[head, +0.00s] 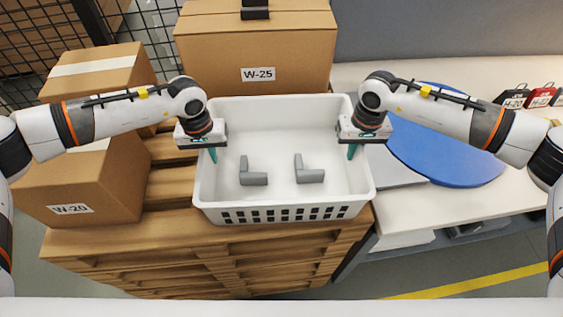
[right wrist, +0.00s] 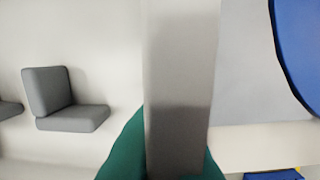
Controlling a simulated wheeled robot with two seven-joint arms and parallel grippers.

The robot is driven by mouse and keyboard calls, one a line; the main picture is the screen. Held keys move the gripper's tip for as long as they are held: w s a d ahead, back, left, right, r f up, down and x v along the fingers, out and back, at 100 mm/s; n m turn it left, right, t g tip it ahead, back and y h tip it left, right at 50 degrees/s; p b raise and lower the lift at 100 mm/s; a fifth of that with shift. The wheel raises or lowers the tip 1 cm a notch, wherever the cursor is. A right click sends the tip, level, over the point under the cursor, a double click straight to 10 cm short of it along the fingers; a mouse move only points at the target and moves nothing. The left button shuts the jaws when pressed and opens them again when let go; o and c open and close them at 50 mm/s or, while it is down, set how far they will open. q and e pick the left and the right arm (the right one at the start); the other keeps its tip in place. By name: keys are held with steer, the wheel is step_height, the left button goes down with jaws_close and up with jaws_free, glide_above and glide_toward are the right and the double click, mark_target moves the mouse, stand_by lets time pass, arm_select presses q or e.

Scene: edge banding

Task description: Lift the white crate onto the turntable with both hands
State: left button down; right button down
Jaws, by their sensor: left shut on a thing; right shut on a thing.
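The white crate (head: 282,200) stands on the wooden pallet stack (head: 150,235), with two grey L-shaped parts (head: 253,176) (head: 309,172) inside. My left gripper (head: 212,154) is shut on the crate's left wall. My right gripper (head: 352,151) is shut on its right wall. In the right wrist view the crate's rim (right wrist: 180,80) runs between the green fingers (right wrist: 165,160), with a grey part (right wrist: 65,98) on the inner side. The blue turntable (head: 450,155) lies on the white table to the right, partly hidden behind my right arm.
Cardboard box W-25 (head: 255,45) stands right behind the crate. Box W-20 (head: 80,185) and another box (head: 100,70) stand at the left. The white table (head: 485,207) adjoins the pallet. Small labelled cases (head: 538,95) sit at its far right.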

arm_select(q)
steer(key=shift+w+r, duration=0.1)
steer(key=shift+r, duration=0.1)
arm_select(e)
steer(key=shift+w+r, duration=0.1)
steer(key=shift+r, duration=0.15)
